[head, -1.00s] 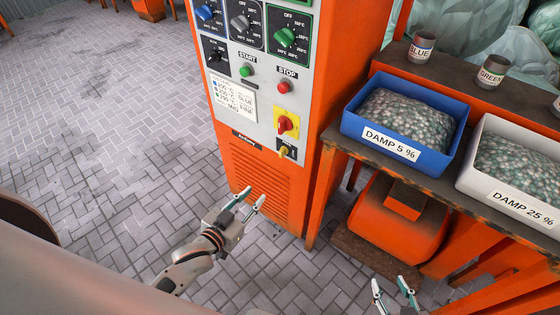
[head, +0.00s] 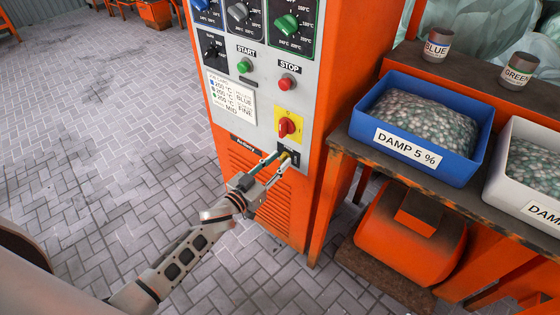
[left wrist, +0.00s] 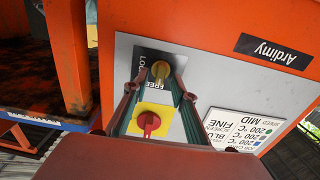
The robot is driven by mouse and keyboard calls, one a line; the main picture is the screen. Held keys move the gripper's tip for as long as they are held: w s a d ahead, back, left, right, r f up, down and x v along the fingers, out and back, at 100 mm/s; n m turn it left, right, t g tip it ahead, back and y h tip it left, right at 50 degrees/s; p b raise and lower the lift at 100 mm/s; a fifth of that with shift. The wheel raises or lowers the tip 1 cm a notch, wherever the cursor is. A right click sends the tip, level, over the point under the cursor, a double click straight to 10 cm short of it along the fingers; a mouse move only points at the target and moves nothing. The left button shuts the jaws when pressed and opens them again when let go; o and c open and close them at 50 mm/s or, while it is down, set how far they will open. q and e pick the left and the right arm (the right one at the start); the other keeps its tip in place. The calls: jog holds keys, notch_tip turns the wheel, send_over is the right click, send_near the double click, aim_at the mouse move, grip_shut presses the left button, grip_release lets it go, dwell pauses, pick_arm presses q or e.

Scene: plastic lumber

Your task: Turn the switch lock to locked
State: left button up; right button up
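Which label the knob points at is not clear. In the head view the lock (head: 287,156) is partly covered by my gripper. My left gripper (head: 275,161) is at the plate, with its fingers apart on either side of the knob; the left wrist view shows both fingers (left wrist: 160,74). Contact cannot be told. My right gripper is out of view.
A red rotary switch on a yellow plate (head: 288,126) sits just above the lock, with the red STOP button (head: 286,83) higher up. A bench with a blue DAMP 5 % bin (head: 408,146) stands to the right. Paved floor (head: 110,130) to the left is clear.

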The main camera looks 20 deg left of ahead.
pick_arm(q)
jog(key=shift+w+d, duration=0.2)
jog(key=shift+w, duration=0.25)
jog(key=shift+c, duration=0.2)
grip_shut()
